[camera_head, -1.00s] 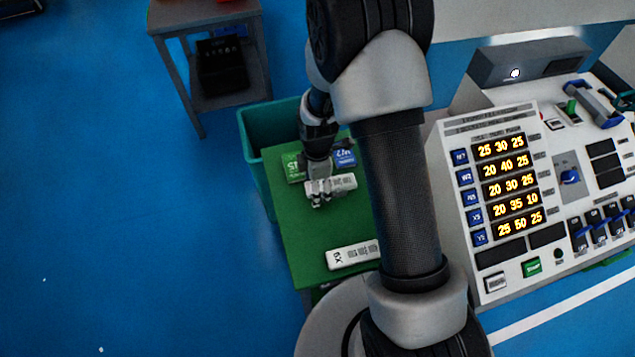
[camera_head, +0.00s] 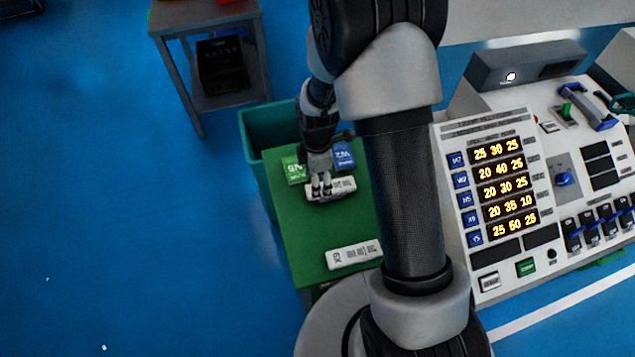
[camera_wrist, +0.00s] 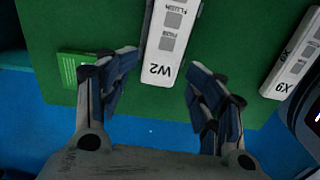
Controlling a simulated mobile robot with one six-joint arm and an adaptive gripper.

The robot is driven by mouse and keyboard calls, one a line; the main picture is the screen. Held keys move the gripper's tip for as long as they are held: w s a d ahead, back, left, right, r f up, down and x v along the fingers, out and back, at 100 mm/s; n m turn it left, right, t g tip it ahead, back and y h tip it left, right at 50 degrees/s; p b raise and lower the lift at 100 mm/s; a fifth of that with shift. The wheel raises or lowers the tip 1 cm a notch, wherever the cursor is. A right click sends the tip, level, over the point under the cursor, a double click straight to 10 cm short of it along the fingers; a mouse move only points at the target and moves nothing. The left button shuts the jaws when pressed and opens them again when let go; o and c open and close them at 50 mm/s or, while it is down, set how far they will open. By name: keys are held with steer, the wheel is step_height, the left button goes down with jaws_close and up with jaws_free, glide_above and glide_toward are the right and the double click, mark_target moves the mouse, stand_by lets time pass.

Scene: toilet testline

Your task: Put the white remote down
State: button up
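The white remote marked W2 (camera_wrist: 168,40) lies on the green tabletop (camera_head: 310,235); it also shows in the head view (camera_head: 338,188), under my fingers. My gripper (camera_wrist: 163,68) is open around the remote's near end. The left fingertip is very close to the remote's edge; I cannot tell if it touches. A narrow strip of green shows between the remote and the right fingertip. In the head view my gripper (camera_head: 321,190) is low over the table and hides part of the remote.
A second white remote marked X9 (camera_head: 352,255) lies nearer on the same table; it also shows in the wrist view (camera_wrist: 297,62). A green card (camera_head: 294,170) and a blue card (camera_head: 344,156) lie behind. A teal bin (camera_head: 262,150) adjoins the table. A control panel (camera_head: 545,190) stands right.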

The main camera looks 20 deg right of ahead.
step_height(320, 180, up, 16)
steer(key=s+m+p, duration=0.2)
steer(key=m, duration=0.1)
steer(key=s+r+m+t, duration=0.4)
steer(key=s+r+m, duration=1)
steer(key=s, duration=0.5)
step_height(320, 180, up, 3)
steer(key=shift+s+f+t, duration=0.15)
steer(key=shift+s+t, duration=0.1)
steer(key=shift+t, duration=0.05)
steer(key=shift+c, duration=0.2)
